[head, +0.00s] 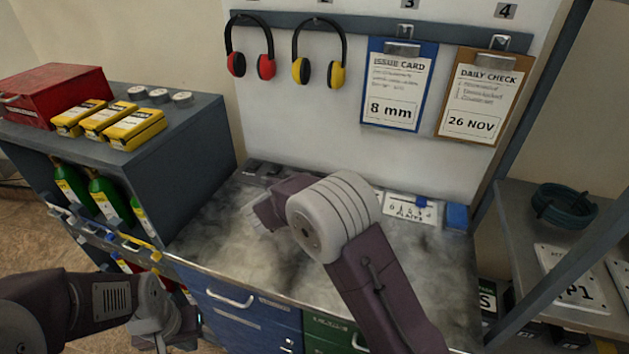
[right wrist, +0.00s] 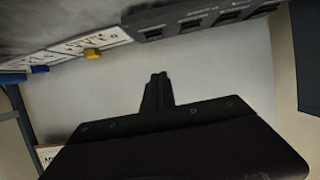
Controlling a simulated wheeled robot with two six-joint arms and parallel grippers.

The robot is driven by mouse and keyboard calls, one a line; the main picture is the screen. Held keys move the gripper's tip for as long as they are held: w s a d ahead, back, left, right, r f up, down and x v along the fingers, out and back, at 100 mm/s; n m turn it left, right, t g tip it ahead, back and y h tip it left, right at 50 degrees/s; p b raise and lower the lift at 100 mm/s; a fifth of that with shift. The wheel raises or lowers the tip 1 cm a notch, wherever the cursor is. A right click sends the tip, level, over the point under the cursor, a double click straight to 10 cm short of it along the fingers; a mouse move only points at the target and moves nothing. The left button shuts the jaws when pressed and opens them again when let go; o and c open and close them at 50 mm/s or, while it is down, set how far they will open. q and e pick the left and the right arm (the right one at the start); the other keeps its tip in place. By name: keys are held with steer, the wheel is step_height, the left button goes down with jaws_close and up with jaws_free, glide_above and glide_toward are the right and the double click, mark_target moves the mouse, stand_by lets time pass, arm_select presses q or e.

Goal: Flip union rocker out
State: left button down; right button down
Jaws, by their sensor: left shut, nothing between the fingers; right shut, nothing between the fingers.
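A dark panel (right wrist: 205,18) with several dark rocker-like switches in a row shows at the top right of the right wrist view, upside down. Its lettering is too small to read, so I cannot tell which one is the union rocker. It shows in the head view as a low dark box (head: 262,172) at the back left of the bench. My right gripper (right wrist: 158,88) is shut and empty, apart from the panel in the picture; in the head view my own arm mostly hides it. My left gripper (head: 160,338) is shut and empty, low at the left, off the bench.
White plates (head: 412,208) lie at the back of the worktop (head: 215,235); one bears a yellow knob (right wrist: 92,54). Ear defenders (head: 316,70) and clipboards (head: 398,88) hang above. A dark cabinet (head: 195,150) stands left, a shelf (head: 515,220) right. The worktop's front left is clear.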

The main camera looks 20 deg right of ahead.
glide_above(315, 178)
steer(key=s, duration=0.3)
steer(key=f, duration=0.4)
steer(key=shift+s+a, duration=0.15)
steer(key=shift+a, duration=0.2)
steer(key=shift+s+a+f+b, duration=0.15)
steer(key=shift+f+b, duration=0.1)
steer(key=shift+f, duration=0.4)
steer(key=shift+s+f+b, duration=0.15)
steer(key=shift+f+b, duration=0.05)
steer(key=shift+f, duration=0.4)
steer(key=shift+a+f, duration=0.1)
steer(key=shift+f, duration=0.4)
